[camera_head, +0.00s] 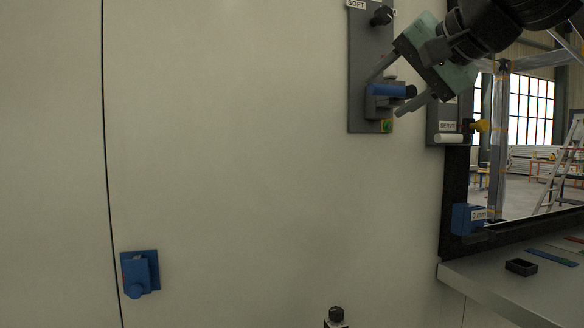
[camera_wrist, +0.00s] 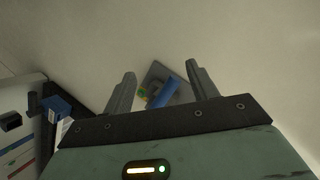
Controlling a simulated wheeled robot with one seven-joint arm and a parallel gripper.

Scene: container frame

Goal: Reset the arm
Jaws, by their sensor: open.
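My gripper (camera_head: 392,92) is at the upper right in the head view, at the end of my dark arm. Its two grey fingers are spread apart and point down and left toward a grey wall panel (camera_head: 363,45). A blue block (camera_head: 387,90) on that panel shows between the fingers. In the wrist view my gripper (camera_wrist: 162,80) is open, and the blue block (camera_wrist: 166,92) lies beyond and between the fingertips. Nothing appears gripped. I cannot tell whether a finger touches the block.
A panel labelled SERVE (camera_head: 447,127) with a yellow knob is right of my gripper. A blue box (camera_head: 468,219) sits at the window frame's corner. A counter (camera_head: 490,290) holds a small black tray (camera_head: 521,267). A blue wall fixture (camera_head: 140,273) is lower left. The middle wall is bare.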

